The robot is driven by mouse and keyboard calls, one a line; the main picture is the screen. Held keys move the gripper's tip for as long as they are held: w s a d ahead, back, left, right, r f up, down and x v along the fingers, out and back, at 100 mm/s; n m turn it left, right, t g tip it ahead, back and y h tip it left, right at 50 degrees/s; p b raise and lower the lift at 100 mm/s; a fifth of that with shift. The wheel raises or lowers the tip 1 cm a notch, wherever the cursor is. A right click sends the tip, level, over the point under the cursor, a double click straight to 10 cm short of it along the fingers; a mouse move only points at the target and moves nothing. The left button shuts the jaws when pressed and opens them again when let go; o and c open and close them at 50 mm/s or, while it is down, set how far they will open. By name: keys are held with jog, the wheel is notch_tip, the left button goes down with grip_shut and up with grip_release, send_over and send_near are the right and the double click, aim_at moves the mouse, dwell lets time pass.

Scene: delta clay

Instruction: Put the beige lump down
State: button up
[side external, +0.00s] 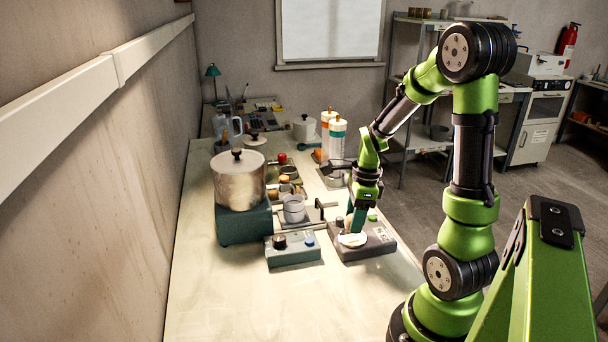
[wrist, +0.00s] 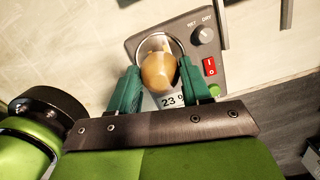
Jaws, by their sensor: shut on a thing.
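The beige lump (wrist: 159,72) is rounded and orange-tan in the wrist view. My gripper (wrist: 154,76) has its two green fingers shut on it, one on each side. The lump is over the round metal pan (wrist: 146,42) of a grey device (wrist: 190,22). In the side view my gripper (side external: 353,222) points down at this device (side external: 372,248) near the table's right edge, low over its pale round pan (side external: 352,240). I cannot tell whether the lump touches the pan. The fingers hide part of the lump and the device's label.
The device has a WET/DRY knob (wrist: 205,35), a red switch (wrist: 210,66) and a green button (wrist: 214,90). A teal control box (side external: 292,249) stands to its left. A large metal pot (side external: 239,180) and a grey cup (side external: 294,208) stand farther left. The front table is clear.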

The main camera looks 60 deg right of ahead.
notch_tip(320, 180, up, 5)
jog(key=shift+r, duration=0.15)
jog(key=shift+d+r, duration=0.15)
jog(key=shift+r, duration=0.15)
jog(key=w+d+f, duration=0.1)
jog(key=w+d, duration=0.1)
jog(key=d, duration=0.6)
jog(key=w+d+f, duration=0.2)
jog(key=d, duration=0.6)
jog(key=f, duration=0.9)
jog(key=shift+s+f, duration=0.2)
jog(key=shift+f, duration=0.1)
jog(key=o, duration=1.2)
jog(key=shift+f, duration=0.1)
